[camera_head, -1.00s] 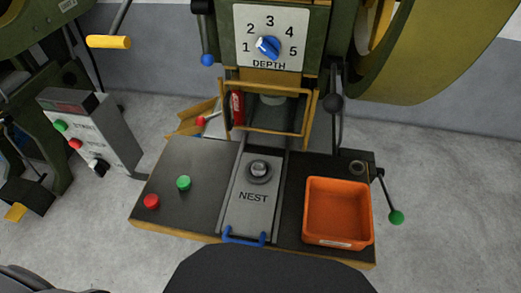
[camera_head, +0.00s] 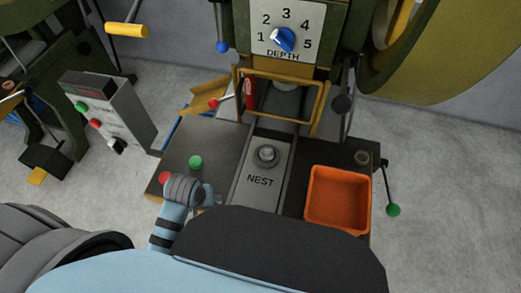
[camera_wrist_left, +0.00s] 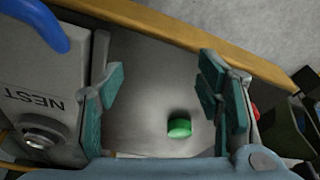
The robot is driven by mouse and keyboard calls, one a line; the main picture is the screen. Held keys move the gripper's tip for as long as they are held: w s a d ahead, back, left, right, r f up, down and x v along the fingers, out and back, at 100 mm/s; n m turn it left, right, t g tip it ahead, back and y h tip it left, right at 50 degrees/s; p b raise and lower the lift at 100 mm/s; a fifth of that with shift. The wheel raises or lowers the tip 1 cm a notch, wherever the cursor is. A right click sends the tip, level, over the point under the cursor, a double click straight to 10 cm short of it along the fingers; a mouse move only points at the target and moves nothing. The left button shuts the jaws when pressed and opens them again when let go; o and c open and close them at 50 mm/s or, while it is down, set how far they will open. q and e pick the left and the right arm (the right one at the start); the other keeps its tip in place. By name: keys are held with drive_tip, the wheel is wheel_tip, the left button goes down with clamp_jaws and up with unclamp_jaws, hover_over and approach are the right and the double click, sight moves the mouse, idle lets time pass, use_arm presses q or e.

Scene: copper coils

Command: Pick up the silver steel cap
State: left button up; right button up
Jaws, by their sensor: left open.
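A small round silver cap (camera_head: 266,153) sits in the round seat of the grey plate marked NEST (camera_head: 262,181). It also shows at the lower left of the left wrist view (camera_wrist_left: 38,138), outside the fingers. My left gripper (camera_wrist_left: 162,92) is open with nothing between its teal pads. It is over the dark table top left of the nest plate, with the green button (camera_wrist_left: 179,128) below and between its fingers. In the head view my left wrist hides most of the gripper. My right gripper is not in view.
An orange bin (camera_head: 337,198) stands right of the nest plate. A yellow guard frame (camera_head: 283,97) and the press with a DEPTH dial (camera_head: 284,40) rise behind. A red button (camera_head: 165,178) is beside my left wrist. A blue handle (camera_wrist_left: 38,22) shows in the wrist view.

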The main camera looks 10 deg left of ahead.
use_arm(q)
drive_tip(key=w+n, duration=0.1)
drive_tip(key=w, duration=0.1)
drive_tip(key=w+d+n, duration=0.1)
drive_tip(key=w, duration=0.1)
drive_tip(key=w+d+r+n, duration=0.1)
drive_tip(key=w+n, duration=0.1)
drive_tip(key=shift+w+d+g, duration=0.1)
drive_tip(key=shift+d+g, duration=0.15)
drive_tip(key=shift+g, duration=0.05)
drive_tip(key=w+d+r+n, duration=0.4)
drive_tip(key=w+n, duration=0.1)
drive_tip(key=w, duration=0.2)
wheel_tip(320, 180, up, 8)
drive_tip(key=n+g+b, duration=0.2)
drive_tip(key=n, duration=0.5)
hover_over(266, 152)
drive_tip(key=shift+h, duration=0.4)
wheel_tip(266, 152, down, 11)
drive_tip(key=shift+d+b, duration=0.1)
drive_tip(key=shift+b, duration=1.15)
drive_tip(key=shift+c, duration=0.2)
drive_tip(key=shift+r, duration=0.1)
drive_tip(key=c, duration=1.1)
drive_tip(key=shift+r, duration=0.1)
drive_tip(key=shift+c, duration=0.2)
